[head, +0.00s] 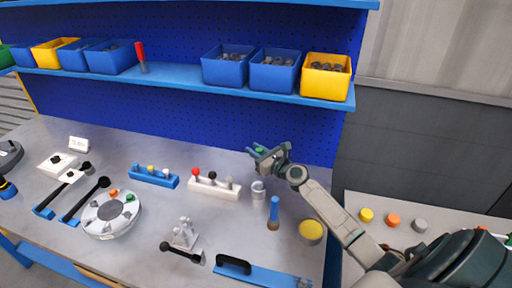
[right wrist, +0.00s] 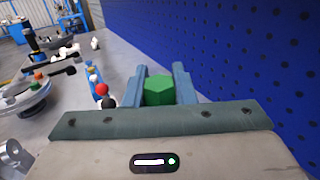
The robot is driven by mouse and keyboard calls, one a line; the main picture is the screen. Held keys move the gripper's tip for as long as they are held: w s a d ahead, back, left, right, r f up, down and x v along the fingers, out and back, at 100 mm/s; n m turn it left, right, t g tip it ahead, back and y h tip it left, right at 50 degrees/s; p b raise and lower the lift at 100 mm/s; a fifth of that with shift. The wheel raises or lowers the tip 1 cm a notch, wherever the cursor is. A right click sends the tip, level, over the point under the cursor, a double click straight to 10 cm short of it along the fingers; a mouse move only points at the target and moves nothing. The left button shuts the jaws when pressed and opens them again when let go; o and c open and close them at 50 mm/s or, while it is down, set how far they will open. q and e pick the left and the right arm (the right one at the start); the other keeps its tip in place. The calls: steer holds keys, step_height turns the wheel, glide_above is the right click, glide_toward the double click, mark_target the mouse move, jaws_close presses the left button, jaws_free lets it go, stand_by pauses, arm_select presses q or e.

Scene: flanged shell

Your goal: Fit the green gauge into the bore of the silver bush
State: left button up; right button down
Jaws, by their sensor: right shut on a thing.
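The green gauge (head: 259,150) is between the jaws of my right gripper (head: 254,151), above the back part of the bench. In the right wrist view the gauge (right wrist: 159,91) shows as a green block held between the two blue-grey fingers (right wrist: 160,78). The silver bush (head: 258,190) stands upright on the bench, below the gripper and apart from it. A silver ring-shaped part, likely the bush (right wrist: 12,156), shows at the lower left edge of the right wrist view. The depth of its bore cannot be told. My left gripper is out of view.
A white block with coloured knobs (head: 214,188) stands left of the bush. A blue-handled tool (head: 274,212) and a yellow-topped round part (head: 311,231) stand to its right. A round white fixture (head: 109,218) is further left. The blue pegboard (head: 200,112) rises behind.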

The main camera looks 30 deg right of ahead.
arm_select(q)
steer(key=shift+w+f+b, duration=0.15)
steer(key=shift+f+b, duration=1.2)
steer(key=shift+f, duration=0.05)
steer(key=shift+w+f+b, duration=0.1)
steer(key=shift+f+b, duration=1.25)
arm_select(e)
steer(key=shift+f, duration=2.95)
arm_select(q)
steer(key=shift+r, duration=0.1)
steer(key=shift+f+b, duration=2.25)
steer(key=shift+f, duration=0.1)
arm_select(e)
steer(key=shift+f, duration=2.5)
steer(key=c, duration=1.1)
jaws_free()
steer(key=shift+r, duration=0.1)
